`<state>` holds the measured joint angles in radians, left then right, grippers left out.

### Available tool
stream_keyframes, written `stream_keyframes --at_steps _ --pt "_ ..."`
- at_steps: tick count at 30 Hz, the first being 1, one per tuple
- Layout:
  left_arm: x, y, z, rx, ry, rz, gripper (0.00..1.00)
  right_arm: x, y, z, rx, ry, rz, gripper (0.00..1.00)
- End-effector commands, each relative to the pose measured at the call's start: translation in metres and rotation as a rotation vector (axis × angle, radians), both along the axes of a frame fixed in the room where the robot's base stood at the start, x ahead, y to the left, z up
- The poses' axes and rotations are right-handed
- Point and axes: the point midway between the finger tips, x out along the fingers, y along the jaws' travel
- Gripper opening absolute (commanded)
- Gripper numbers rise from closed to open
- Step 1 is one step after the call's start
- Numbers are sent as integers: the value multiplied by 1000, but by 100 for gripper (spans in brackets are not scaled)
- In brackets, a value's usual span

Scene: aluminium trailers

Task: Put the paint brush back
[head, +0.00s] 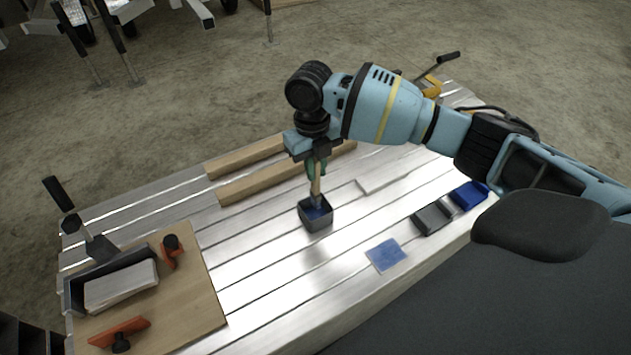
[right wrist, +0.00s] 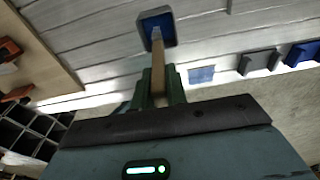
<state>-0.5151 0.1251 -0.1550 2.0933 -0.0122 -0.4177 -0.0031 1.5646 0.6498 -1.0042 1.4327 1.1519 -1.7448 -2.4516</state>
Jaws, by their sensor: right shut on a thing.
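The paint brush (head: 316,190) has a wooden handle and hangs upright below my right gripper (head: 316,168). The green fingers are shut on its handle, which also shows in the right wrist view (right wrist: 158,62). Its lower end is over or inside a small dark square cup (head: 317,221) with blue inside. I cannot tell whether the bristles touch the blue. The cup also shows at the top of the right wrist view (right wrist: 172,32). My left gripper is not in view.
A blue square (head: 386,255) lies flat right of the cup, near a grey block (head: 432,218) and a blue tray (head: 468,195). Wooden bars (head: 250,183) lie behind. A wooden board (head: 200,290) with orange-handled tools is at left. Slatted metal around the cup is clear.

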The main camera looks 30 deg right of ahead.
Motion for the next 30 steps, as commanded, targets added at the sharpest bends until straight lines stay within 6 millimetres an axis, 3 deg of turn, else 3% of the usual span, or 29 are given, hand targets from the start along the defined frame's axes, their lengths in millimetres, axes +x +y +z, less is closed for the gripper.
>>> stream_keyframes --at_steps 11,23,24,28,30 --pt "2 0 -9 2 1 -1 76 0 0 -47 -2 3 -1 0" --pt "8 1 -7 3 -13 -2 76 0 0 -52 0 1 0 0" --pt "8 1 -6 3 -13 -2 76 0 0 -52 0 1 0 17" --pt "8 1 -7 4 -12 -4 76 0 0 -52 -1 1 0 34" --pt "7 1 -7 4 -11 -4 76 0 0 -52 -1 1 0 36"
